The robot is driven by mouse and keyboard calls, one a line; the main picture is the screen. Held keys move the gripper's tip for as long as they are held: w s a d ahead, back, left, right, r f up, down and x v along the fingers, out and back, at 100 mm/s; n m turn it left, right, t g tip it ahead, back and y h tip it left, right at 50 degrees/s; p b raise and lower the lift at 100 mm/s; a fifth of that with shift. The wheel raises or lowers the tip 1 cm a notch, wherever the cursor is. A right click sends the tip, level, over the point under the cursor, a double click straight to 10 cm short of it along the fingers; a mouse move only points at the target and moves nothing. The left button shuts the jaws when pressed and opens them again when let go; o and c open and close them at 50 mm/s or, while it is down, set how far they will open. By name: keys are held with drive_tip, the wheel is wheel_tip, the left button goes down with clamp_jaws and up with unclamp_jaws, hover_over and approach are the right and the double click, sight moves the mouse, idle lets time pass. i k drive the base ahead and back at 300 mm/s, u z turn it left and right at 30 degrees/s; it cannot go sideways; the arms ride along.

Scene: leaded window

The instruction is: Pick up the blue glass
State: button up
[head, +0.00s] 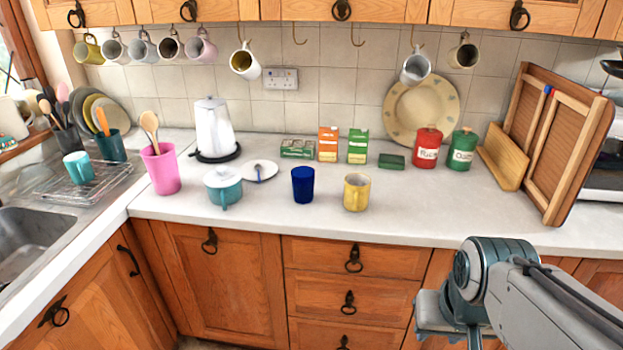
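The blue glass (303,185) is dark blue and stands upright on the light countertop (270,222), near the middle of the head view. A yellow mug (356,193) stands a little to its right, apart from it. My arm reaches in from the lower right, in front of the drawers and below the counter's front edge. My gripper is at the bottom edge of the picture, mostly cut off, and its fingertips do not show. It is well to the right of and nearer than the blue glass, not touching it.
A teal pot (223,187) and a white lid (260,170) are left of the glass. A pink cup (161,170) with wooden spoons stands further left. Small boxes (328,144) and a white kettle (213,130) are behind. Mugs hang above.

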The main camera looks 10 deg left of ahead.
sight(303, 186)
drive_tip(key=u, duration=0.2)
drive_tip(key=k, duration=0.45)
drive_tip(key=u, duration=1.45)
drive_tip(key=i, duration=0.75)
drive_tip(key=z, duration=0.5)
drive_tip(key=i, duration=0.85)
drive_tip(key=z, duration=0.6)
